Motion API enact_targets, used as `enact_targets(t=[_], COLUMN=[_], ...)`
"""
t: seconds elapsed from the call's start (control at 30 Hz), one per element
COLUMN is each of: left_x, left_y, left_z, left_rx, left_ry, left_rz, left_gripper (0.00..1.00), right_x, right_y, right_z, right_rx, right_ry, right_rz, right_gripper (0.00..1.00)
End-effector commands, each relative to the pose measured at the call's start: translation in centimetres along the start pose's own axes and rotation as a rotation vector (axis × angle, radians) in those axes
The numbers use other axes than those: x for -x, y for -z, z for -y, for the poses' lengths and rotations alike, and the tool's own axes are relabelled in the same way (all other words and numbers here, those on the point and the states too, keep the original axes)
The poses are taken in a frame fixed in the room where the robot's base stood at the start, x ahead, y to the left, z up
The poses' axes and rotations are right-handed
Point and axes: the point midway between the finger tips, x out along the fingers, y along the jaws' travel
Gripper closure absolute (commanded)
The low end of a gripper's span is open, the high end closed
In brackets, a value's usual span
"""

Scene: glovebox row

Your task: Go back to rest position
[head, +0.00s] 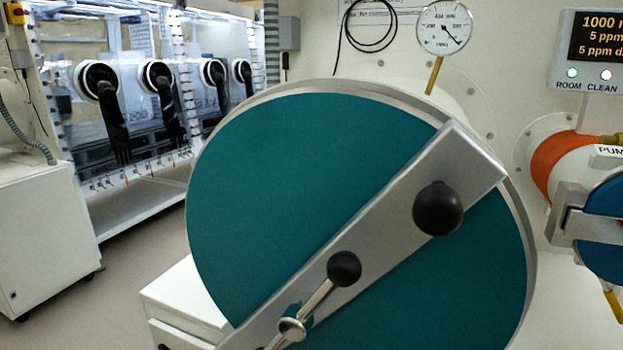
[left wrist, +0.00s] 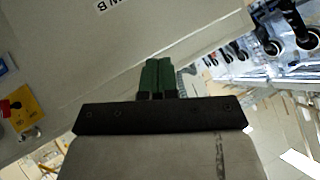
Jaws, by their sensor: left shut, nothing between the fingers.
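My left gripper (left wrist: 157,76) shows in the left wrist view, with its two green fingers together and nothing between them. Around the fingers is a pale panel with part of a dark letter label. No gripper or arm of mine shows in the head view. My right gripper is in neither view.
A large round teal door (head: 290,185) with a diagonal metal bar (head: 390,215) and black knobs fills the head view's middle. A pressure gauge (head: 444,27) is above it. A glovebox with black gloves (head: 115,120) stands at left; grey floor (head: 110,290) lies open before it.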

Motion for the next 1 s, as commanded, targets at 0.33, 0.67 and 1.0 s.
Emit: enact_targets(t=[0.33, 0.67, 1.0], left_x=[5.1, -0.7, -7.0], left_y=[-12.4, -17.7, -29.2], left_z=[-7.2, -11.0, -17.4], left_rx=[0.288, 0.299, 0.279], left_ry=[-0.263, -0.295, -0.32], left_rz=[0.529, 0.614, 0.679], left_gripper=[1.0, 1.0, 1.0], right_x=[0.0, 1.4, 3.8], right_y=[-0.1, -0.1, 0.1], right_z=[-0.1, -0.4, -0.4], right_rx=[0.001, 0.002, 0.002], right_ry=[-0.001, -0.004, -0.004], right_rz=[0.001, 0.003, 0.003], right_gripper=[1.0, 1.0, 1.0])
